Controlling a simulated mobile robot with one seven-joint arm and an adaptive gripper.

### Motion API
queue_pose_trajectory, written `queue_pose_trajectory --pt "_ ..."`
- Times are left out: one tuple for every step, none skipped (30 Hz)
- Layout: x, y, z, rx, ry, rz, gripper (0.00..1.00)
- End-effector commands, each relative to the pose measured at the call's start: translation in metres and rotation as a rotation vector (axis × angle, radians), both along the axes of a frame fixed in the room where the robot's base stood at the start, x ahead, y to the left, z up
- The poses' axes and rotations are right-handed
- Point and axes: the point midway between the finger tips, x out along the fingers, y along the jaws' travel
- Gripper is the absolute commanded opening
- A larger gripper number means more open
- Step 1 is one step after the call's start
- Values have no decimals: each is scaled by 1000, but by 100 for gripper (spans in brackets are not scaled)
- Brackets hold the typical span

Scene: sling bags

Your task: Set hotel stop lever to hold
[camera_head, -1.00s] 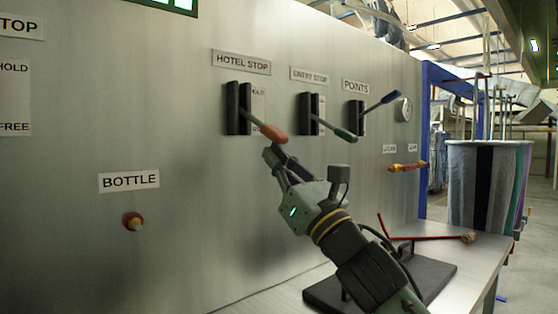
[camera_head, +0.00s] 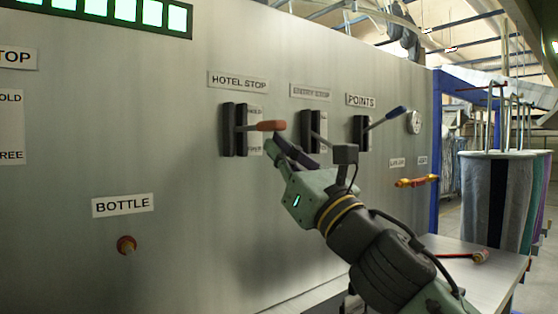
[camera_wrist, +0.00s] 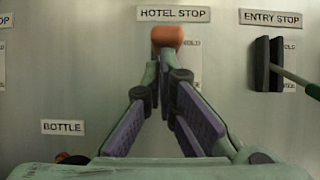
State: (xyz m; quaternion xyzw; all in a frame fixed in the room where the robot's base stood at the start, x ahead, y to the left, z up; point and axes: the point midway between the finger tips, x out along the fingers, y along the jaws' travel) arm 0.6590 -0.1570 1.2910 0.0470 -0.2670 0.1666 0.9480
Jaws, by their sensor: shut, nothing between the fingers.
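The hotel stop lever (camera_head: 265,126) has an orange handle and sticks out of a black slotted housing under the HOTEL STOP label (camera_head: 238,80). The lever stands about level, with its label plate (camera_head: 254,130) behind it, HOLD at the top. My gripper (camera_head: 277,142) is shut and empty, its fingertips just below the orange handle end. In the wrist view the orange handle end (camera_wrist: 167,38) shows just beyond the tips of my gripper (camera_wrist: 160,65). It is close to the fingertips, but I cannot tell whether they touch. The handle and fingers partly cover the slot there.
A red bottle knob (camera_head: 126,245) is lower left. A small table (camera_head: 490,275) stands lower right.

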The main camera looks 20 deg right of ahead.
Motion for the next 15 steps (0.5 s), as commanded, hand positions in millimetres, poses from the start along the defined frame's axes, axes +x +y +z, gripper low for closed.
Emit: queue_pose_trajectory --pt "-2 -1 12 -5 -1 -3 0" --pt "-3 -1 17 -4 0 -2 0" --pt "-3 -1 22 -4 -1 -3 0" --pt "-4 -2 26 -4 -1 -3 0" --pt "-4 -2 30 -3 0 -3 0" --pt "-4 -2 35 -2 0 -2 0" --pt "-4 -2 38 -4 0 -2 0" --pt "-4 -2 42 -2 -1 -2 0" --pt "-4 -2 46 -3 -1 -1 0" --pt "-4 -2 49 -3 -1 -1 0" --pt "-4 -1 51 -2 -1 0 0" --pt "-4 -1 55 -2 -1 0 0" --pt "-4 -1 57 -3 -1 -1 0" --pt "-4 -2 59 -1 0 -1 0" --pt "-3 -2 62 -1 0 -1 0"
